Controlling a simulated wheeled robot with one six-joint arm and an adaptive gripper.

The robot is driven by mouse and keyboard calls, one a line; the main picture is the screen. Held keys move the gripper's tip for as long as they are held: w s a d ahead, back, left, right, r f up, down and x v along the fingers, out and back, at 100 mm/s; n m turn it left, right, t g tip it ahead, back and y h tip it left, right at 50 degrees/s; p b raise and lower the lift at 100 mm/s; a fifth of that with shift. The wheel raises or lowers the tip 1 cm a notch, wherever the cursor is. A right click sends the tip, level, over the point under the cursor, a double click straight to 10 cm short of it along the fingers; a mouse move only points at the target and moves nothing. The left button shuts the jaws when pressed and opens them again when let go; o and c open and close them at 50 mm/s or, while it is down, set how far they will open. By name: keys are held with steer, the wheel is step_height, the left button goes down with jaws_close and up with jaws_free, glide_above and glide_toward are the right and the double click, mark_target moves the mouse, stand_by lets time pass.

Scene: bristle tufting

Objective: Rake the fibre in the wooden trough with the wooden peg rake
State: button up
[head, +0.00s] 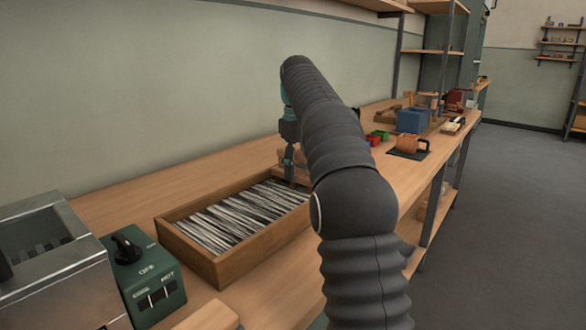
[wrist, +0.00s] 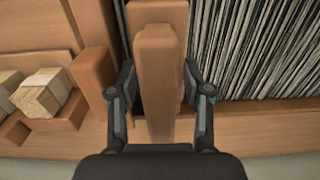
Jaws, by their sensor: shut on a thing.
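The wooden trough (head: 245,252) stands on the bench in the head view, filled with pale and dark fibre strands (head: 238,217). In the wrist view the fibre (wrist: 255,45) lies to the right, beside the trough's wooden wall (wrist: 262,115). My gripper (wrist: 159,82) is shut on the wooden peg rake (wrist: 157,95), with a finger on each side of its wood. The rake's pegs are hidden, and I cannot tell whether they touch the fibre. In the head view my gripper (head: 289,160) is at the trough's far right end, partly covered by my arm.
A green control box (head: 148,275) and a metal machine (head: 55,265) stand at the near left. Pale wooden blocks (wrist: 43,92) lie in a wooden holder left of the rake. Beyond the trough are a blue box (head: 411,120) and an orange-brown mug (head: 407,144).

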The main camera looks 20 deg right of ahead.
steer(key=shift+w+d+r, duration=0.2)
steer(key=shift+w+d, duration=0.1)
steer(key=shift+d, duration=0.2)
steer(key=shift+w+r, duration=0.1)
steer(key=shift+a, duration=0.1)
steer(key=shift+s+a+f+b, duration=0.2)
steer(key=shift+s+f+b, duration=0.15)
steer(key=shift+b, duration=0.15)
steer(key=shift+s+d+f, duration=0.1)
steer(key=shift+s+d, duration=0.05)
steer(key=shift+s, duration=0.15)
steer(key=shift+a, duration=0.6)
steer(key=shift+w+d+r+p, duration=0.2)
steer(key=shift+r+p, duration=0.05)
steer(key=shift+p, duration=0.35)
steer(key=shift+f, duration=0.15)
